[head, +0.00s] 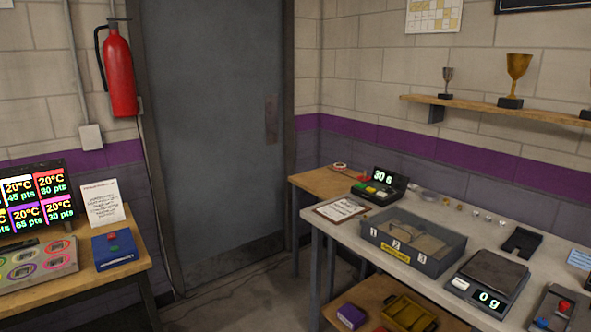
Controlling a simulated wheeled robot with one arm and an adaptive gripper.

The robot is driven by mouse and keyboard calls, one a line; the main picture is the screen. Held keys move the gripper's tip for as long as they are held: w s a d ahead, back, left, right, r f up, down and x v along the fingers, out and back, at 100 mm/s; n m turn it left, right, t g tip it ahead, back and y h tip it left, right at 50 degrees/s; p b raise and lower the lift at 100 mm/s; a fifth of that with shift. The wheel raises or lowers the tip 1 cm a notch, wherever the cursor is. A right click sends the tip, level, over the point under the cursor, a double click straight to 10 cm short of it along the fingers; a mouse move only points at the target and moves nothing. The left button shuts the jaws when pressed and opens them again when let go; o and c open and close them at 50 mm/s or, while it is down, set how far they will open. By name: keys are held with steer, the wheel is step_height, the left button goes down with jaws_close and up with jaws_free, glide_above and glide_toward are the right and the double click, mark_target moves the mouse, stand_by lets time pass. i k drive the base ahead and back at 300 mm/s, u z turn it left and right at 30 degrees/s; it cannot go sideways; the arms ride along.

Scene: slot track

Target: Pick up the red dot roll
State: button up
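A small red and white item (339,166), which looks like the red dot roll, lies on the wooden side table (315,181) in the back corner. It is too small and far to make out in detail. My gripper is not in view.
A grey table (445,270) at the right bears a timer (380,187), a clipboard (341,209), a numbered tray (413,259) and a scale (488,282). A left wooden table (130,275) holds a display (40,195). Open floor (245,300) lies between, crossed by a cable.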

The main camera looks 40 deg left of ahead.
mark_target(336, 167)
steer(key=u, duration=1.2)
steer(key=i, duration=0.5)
steer(key=u, duration=0.5)
steer(key=i, duration=1.85)
steer(key=u, duration=0.85)
steer(key=i, duration=1.15)
steer(key=z, duration=1.1)
steer(key=i, duration=1.85)
steer(key=z, duration=0.5)
steer(key=i, duration=0.55)
steer(key=z, duration=0.1)
